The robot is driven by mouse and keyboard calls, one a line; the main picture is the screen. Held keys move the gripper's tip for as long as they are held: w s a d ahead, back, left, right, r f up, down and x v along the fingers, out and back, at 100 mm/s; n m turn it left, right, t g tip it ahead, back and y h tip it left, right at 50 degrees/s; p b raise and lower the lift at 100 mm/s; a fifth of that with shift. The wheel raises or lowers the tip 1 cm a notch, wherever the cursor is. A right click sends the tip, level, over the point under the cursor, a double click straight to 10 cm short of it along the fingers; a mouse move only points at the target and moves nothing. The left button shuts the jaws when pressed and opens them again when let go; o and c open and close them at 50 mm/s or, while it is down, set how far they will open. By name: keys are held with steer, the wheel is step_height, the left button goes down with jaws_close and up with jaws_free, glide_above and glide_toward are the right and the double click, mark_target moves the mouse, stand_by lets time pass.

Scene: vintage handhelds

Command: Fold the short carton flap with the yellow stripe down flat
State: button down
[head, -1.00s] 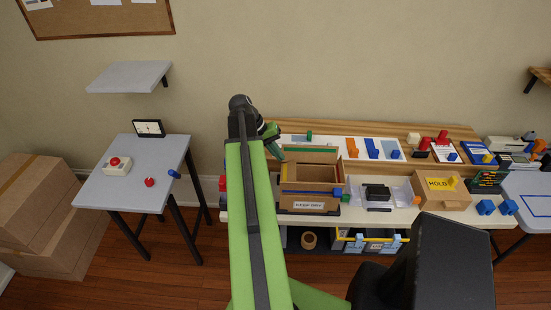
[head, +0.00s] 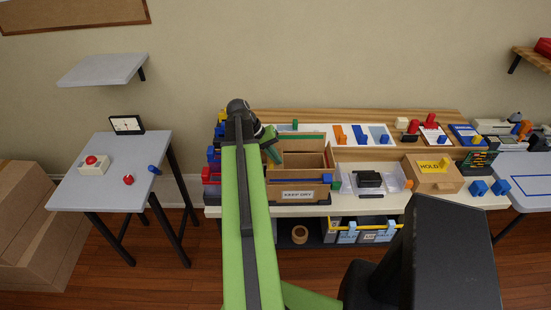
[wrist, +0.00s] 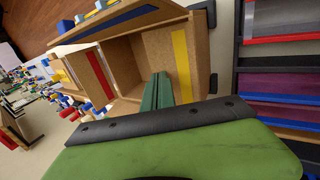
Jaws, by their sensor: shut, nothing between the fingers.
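The open cardboard carton (head: 297,194) stands on the bench with a "KEEP DRY" label on its front. In the wrist view its short flap with the yellow stripe (wrist: 181,62) is raised, at the right of the opening. A long flap with a blue stripe (wrist: 122,20) is at the top, and a red-striped flap (wrist: 88,68) is across the opening. My gripper (head: 275,157) is at the carton's left end in the head view, where my arm hides the yellow stripe. Its green fingers (wrist: 158,86) are shut and empty beside the yellow-striped flap; contact is unclear.
A clear tray with a dark device (head: 368,181) stands right of the carton, then a "HOLD" box (head: 434,174). Stacked coloured trays (wrist: 280,100) stand close on the carton's other side. A grey side table (head: 120,180) is at the left.

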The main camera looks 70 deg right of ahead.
steer(key=shift+s+d, duration=0.1)
steer(key=shift+s+d+f+t+y+p, duration=0.2)
steer(key=shift+s+t+y+p, duration=0.1)
steer(key=shift+t, duration=0.3)
steer(key=shift+s+d+f+t+y+p, duration=0.1)
steer(key=shift+s+f+t+y+p, duration=0.15)
steer(key=shift+t, duration=0.35)
steer(key=shift+s+d+f+t+y, duration=0.1)
steer(key=shift+s+f+t+y, duration=0.1)
steer(key=shift+f+t, duration=0.25)
steer(key=shift+s+f+t+y, duration=0.15)
steer(key=shift+s+f+t, duration=0.05)
steer(key=shift+t, duration=0.45)
steer(key=shift+f, duration=0.15)
steer(key=shift+b, duration=0.3)
step_height(320, 180, up, 16)
steer(key=p, duration=1.5)
steer(key=shift+f+p, duration=0.15)
steer(key=shift+p, duration=0.25)
steer(key=shift+s, duration=0.1)
